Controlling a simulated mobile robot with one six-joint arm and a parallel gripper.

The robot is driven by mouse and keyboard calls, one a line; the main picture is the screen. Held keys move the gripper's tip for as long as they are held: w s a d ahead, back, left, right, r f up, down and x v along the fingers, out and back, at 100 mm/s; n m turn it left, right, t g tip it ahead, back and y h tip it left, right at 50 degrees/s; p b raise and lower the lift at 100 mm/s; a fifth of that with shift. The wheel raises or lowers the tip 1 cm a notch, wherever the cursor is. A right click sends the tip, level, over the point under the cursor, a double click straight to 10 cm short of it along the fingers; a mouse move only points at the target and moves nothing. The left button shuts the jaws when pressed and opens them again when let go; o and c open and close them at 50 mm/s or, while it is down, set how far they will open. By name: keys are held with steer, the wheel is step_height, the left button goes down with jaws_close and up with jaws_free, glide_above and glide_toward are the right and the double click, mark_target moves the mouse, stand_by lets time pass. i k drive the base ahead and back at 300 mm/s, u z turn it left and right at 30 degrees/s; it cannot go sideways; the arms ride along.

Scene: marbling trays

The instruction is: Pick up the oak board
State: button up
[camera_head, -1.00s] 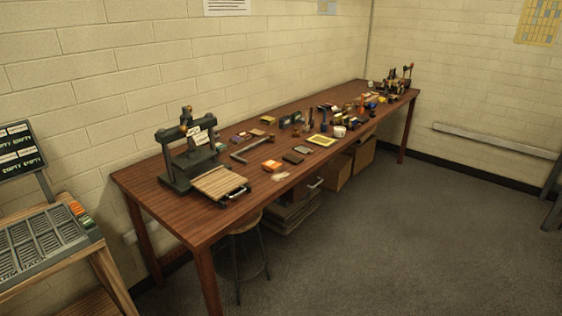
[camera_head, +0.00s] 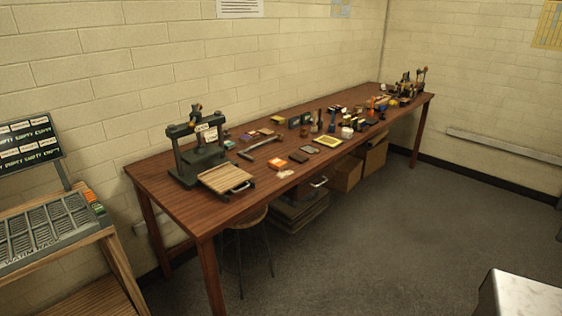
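I cannot pick out the oak board for certain. A pale slatted wooden board (camera_head: 226,178) with a metal handle lies in front of a dark green press (camera_head: 197,160) at the near left of the long brown table (camera_head: 185,207). A small tan block (camera_head: 278,120) lies further back by the wall; its material is too small to tell. My gripper is not in view.
A wooden stand with a type tray (camera_head: 50,225) is at the left. A stool (camera_head: 243,240) and cardboard boxes (camera_head: 345,174) are under the table. A pale-topped block (camera_head: 520,296) is at the lower right. Grey floor (camera_head: 400,230) is open in front.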

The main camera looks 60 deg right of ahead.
mark_target(300, 158)
steer(key=u, duration=0.75)
steer(key=k, duration=0.3)
steer(key=u, duration=0.75)
steer(key=k, duration=1.9)
steer(key=z, duration=1.35)
